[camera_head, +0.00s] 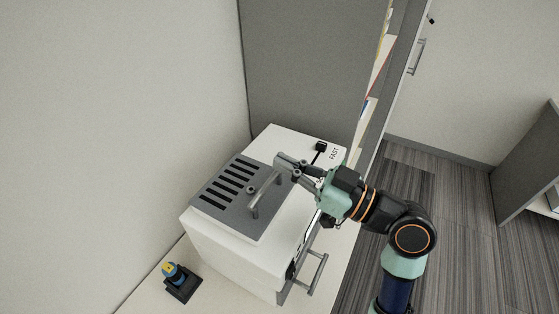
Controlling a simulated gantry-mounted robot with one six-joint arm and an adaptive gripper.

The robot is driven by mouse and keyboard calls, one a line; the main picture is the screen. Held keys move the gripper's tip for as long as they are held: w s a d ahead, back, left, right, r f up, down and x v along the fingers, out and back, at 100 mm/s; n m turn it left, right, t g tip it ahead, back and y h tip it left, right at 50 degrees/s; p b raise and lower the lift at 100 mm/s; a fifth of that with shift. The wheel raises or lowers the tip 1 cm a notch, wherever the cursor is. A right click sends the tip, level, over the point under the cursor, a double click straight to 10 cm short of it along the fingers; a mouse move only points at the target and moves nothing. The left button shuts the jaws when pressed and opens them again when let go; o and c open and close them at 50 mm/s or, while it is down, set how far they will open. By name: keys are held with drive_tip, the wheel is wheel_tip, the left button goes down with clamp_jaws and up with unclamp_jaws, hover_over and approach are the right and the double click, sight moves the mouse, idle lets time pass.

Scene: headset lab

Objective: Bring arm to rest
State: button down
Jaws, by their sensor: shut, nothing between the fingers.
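My gripper (283,163) is at the end of my arm, which comes in from the lower right. It is shut, with nothing seen between its fingers. It is over the top of a white box-shaped machine (220,243), beside the bar handle (265,195) of the machine's grey slotted lid (225,205). I cannot tell whether the fingertips touch the handle. The lid lies flat on the machine.
A black slider knob (320,147) near the word FAST is on the machine's top behind my gripper. A metal handle (317,274) sticks out at its lower right. A small blue and yellow object (173,272) stands on a black base at lower left. Shelves (372,95) rise behind.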

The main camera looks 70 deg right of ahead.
drive_tip(key=s+a+f+b, duration=0.1)
drive_tip(key=s+f, duration=0.4)
drive_tip(key=s, duration=0.2)
